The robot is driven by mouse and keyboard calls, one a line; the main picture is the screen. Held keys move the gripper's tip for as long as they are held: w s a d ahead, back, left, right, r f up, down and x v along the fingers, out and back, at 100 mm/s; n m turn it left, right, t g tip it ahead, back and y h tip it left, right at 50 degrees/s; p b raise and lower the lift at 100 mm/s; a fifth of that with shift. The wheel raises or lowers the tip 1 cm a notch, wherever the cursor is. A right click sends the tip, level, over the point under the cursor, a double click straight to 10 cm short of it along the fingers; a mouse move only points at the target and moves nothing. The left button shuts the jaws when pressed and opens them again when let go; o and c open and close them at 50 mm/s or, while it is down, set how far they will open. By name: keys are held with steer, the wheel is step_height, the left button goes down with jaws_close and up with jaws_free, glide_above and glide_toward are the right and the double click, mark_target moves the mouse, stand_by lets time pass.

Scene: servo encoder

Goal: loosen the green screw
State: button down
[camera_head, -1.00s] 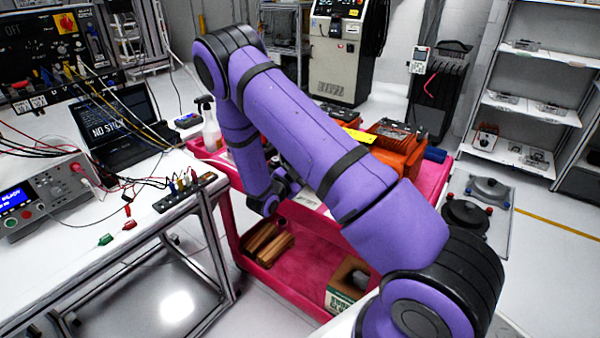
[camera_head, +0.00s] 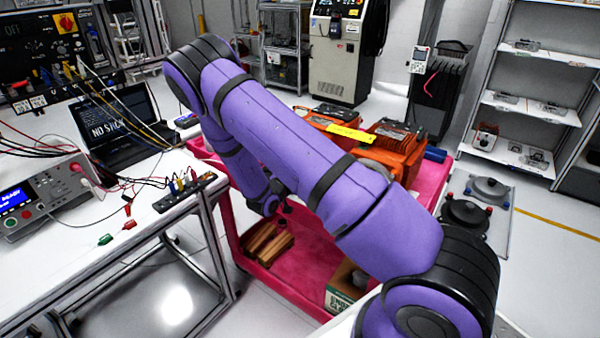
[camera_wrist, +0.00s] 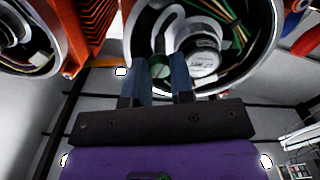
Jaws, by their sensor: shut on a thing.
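In the wrist view my gripper (camera_wrist: 161,66) reaches up to the open round end of a motor housing (camera_wrist: 270,45). The green screw (camera_wrist: 159,69) shows as a small green round piece between the two blue-grey fingers, which are shut on it. Beside it, inside the housing, is a silver round encoder part (camera_wrist: 203,58) with coloured wires around it. In the head view my arm hides the gripper and the screw. Orange motors (camera_head: 398,150) stand on top of the red cart (camera_head: 432,188).
A second open housing (camera_wrist: 25,40) with wires is at the left of the wrist view, next to orange fins (camera_wrist: 92,25). In the head view a white workbench (camera_head: 75,220) with a laptop (camera_head: 120,125) and instruments stands left. Wooden blocks lie on the cart's lower shelf.

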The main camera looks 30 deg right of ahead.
steer(key=shift+n, duration=0.7)
steer(key=c, duration=1)
jaws_free()
steer(key=shift+o, duration=0.2)
steer(key=v, duration=1)
steer(key=shift+a, duration=0.4)
steer(key=shift+s, duration=0.15)
